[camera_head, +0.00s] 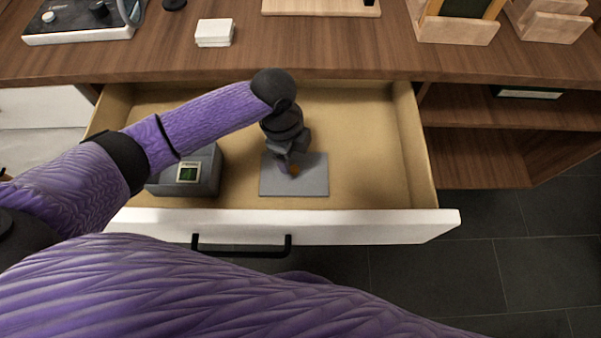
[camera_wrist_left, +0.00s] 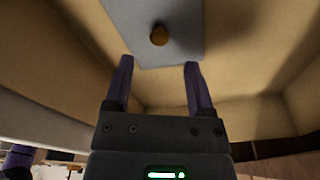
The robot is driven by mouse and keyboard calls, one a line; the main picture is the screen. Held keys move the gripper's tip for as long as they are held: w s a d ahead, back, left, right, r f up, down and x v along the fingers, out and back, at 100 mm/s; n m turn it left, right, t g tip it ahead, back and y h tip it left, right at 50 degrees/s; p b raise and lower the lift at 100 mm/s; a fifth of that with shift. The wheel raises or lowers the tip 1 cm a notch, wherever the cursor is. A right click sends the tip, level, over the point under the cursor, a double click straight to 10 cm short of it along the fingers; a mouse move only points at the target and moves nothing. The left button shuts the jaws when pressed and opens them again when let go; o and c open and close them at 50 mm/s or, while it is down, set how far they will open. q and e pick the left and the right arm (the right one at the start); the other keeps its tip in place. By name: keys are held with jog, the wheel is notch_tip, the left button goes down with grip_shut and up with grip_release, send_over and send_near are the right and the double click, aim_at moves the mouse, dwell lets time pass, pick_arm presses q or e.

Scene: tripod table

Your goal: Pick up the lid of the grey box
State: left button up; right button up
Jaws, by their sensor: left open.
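A flat grey lid (camera_head: 311,184) with a small orange-brown knob (camera_head: 295,169) is inside the open drawer, right of a darker grey box (camera_head: 207,184) with a small green display. I cannot tell whether anything is under the lid. My left gripper (camera_head: 286,163) is above the lid, close to the knob, and partly covers it in the head view. In the left wrist view, my gripper's two fingers (camera_wrist_left: 158,64) are apart and empty. The knob (camera_wrist_left: 159,36) lies beyond the fingertips, roughly centred between them on the lid (camera_wrist_left: 185,42). My right gripper is not seen.
The drawer (camera_head: 385,150) has light wooden walls and a white front (camera_head: 370,227) with a black handle (camera_head: 240,252). Its right part is empty. The wooden tabletop (camera_head: 330,50) behind it holds a white box (camera_head: 214,33), a board and wooden stands.

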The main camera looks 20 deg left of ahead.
aim_at(294, 169)
pick_arm(q)
jog(key=f+b, duration=0.1)
jog(key=f, duration=0.1)
jog(key=f+b, duration=0.2)
jog(key=f, duration=0.1)
jog(key=shift+s+d+f, duration=0.1)
jog(key=shift+d+f, duration=0.1)
jog(key=shift+r, duration=0.15)
jog(key=shift+c, duration=0.6)
grip_shut()
